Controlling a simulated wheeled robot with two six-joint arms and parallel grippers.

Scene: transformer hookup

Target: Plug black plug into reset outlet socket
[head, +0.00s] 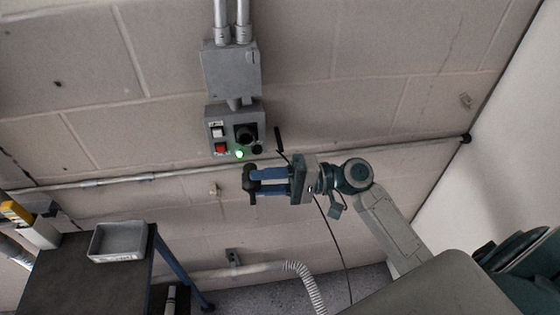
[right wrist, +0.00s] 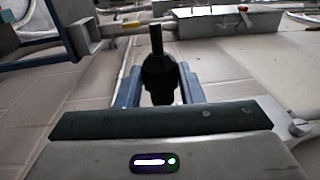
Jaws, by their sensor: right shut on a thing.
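The grey outlet box (head: 235,128) is on the block wall, with a dark round socket (head: 246,133), a white switch, a red switch and a lit green lamp. My right gripper (head: 256,181) is below the box and a little to the right, apart from it. Its blue fingers are shut on the black plug (head: 248,180), which shows at the fingertips. In the right wrist view the plug (right wrist: 160,78) sits between the fingers, with a narrow dark stem pointing away. My left gripper is not in view.
A grey upper box (head: 231,68) with conduits is above the outlet box. A horizontal pipe (head: 110,180) runs along the wall. A thin black cable (head: 335,235) hangs behind my right gripper. A dark table (head: 70,275) with a grey tray (head: 118,241) stands lower left.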

